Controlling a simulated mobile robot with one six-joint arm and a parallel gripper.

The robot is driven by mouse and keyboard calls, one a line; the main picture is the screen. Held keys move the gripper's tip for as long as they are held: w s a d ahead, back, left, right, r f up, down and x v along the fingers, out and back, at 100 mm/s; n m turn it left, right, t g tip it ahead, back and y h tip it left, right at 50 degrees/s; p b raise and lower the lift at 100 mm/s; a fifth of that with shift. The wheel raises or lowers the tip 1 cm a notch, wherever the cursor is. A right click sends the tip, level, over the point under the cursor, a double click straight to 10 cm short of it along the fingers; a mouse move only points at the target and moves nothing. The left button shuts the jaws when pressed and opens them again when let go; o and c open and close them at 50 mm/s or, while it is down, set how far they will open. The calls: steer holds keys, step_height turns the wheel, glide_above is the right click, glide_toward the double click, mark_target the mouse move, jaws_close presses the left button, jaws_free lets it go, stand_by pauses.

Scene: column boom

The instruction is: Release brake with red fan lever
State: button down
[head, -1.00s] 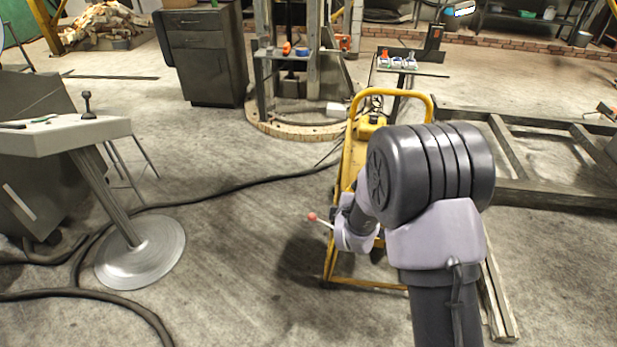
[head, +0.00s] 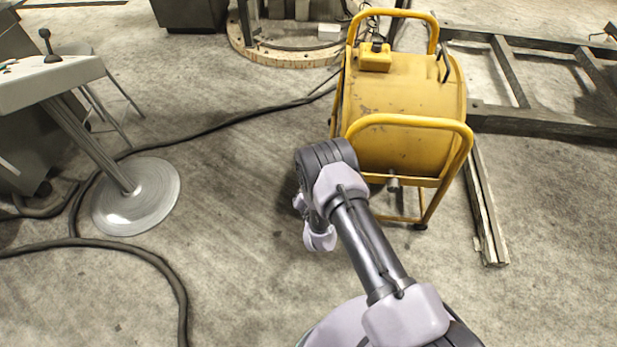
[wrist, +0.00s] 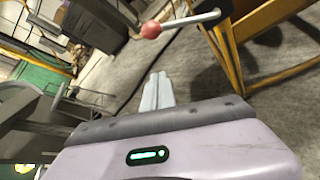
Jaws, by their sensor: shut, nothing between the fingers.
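A lever with a red ball knob (wrist: 151,29) and a thin metal rod shows at the top of the wrist view, beside a yellow frame (wrist: 228,55). My gripper (wrist: 157,88) is shut and empty, its fingers pointing forward below the knob in the picture and apart from it. In the head view the wrist end of my arm hangs low, to the left of the yellow drum machine (head: 400,90). My arm covers part of that machine's lower left side, and the red knob cannot be seen there. My fingertips are not clear in the head view.
A grey console (head: 45,80) with a black joystick stands at the left on a round base (head: 137,197). A black cable (head: 225,125) runs across the floor. Timber (head: 483,205) lies right of the drum. The floor between console and drum is otherwise clear.

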steer(key=f+b+x, duration=0.1)
steer(key=b+x, duration=0.3)
steer(key=x, duration=0.4)
steer(key=r, duration=0.1)
steer(key=d+r, duration=0.1)
steer(key=r, duration=0.1)
steer(key=w+d+r, duration=0.1)
steer(key=shift+r+b, duration=0.15)
steer(key=shift+b, duration=0.2)
steer(key=shift+s, duration=0.1)
